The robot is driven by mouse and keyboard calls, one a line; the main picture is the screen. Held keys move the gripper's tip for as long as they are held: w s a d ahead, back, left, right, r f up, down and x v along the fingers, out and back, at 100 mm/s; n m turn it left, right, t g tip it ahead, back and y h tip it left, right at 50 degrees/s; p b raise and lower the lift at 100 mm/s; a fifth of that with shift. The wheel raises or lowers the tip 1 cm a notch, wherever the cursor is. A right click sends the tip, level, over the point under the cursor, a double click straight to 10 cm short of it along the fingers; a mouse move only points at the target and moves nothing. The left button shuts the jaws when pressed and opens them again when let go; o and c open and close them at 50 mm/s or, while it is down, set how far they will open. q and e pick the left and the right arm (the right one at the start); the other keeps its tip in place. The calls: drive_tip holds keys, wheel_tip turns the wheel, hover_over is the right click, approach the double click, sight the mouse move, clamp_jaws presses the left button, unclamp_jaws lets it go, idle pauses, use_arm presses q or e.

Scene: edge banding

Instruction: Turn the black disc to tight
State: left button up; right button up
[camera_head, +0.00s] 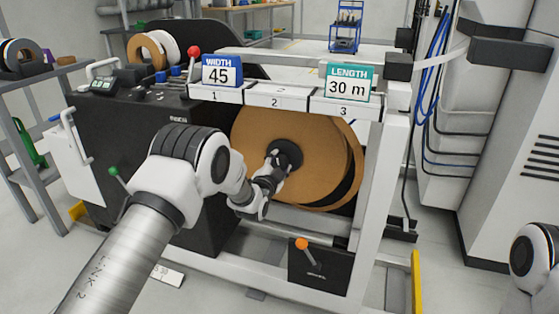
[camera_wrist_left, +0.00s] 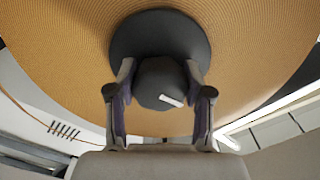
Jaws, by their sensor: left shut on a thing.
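The black disc (camera_head: 289,151) sits at the centre of a large tan roll (camera_head: 255,130) in the machine. In the left wrist view the disc (camera_wrist_left: 190,32) lies flat against the roll (camera_wrist_left: 60,50), with a rounded black knob (camera_wrist_left: 160,82) standing out from it. The knob has a small white mark. My left gripper (camera_head: 277,163) reaches the disc from the left; in the wrist view its two fingers (camera_wrist_left: 160,85) are shut on the knob, one on each side. The right gripper is not in view; only a piece of my right arm shows at the right edge.
A white frame (camera_head: 372,190) runs beside and above the roll, carrying a blue "WIDTH 45" sign (camera_head: 222,71) and a teal "LENGTH 30 m" sign (camera_head: 347,83). An orange-knobbed lever (camera_head: 302,244) on a black box stands below. A red-knobbed lever (camera_head: 193,52) and green-knobbed lever (camera_head: 114,171) are left.

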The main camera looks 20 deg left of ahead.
use_arm(q)
drive_tip(key=shift+r+m, duration=0.1)
drive_tip(key=shift+m, duration=0.9)
drive_tip(key=o, duration=1.2)
drive_tip(key=shift+c, duration=0.2)
drive_tip(key=shift+s, duration=0.1)
drive_tip(key=s, duration=1.1)
drive_tip(key=shift+s+a, duration=0.25)
drive_tip(key=shift+s, duration=0.1)
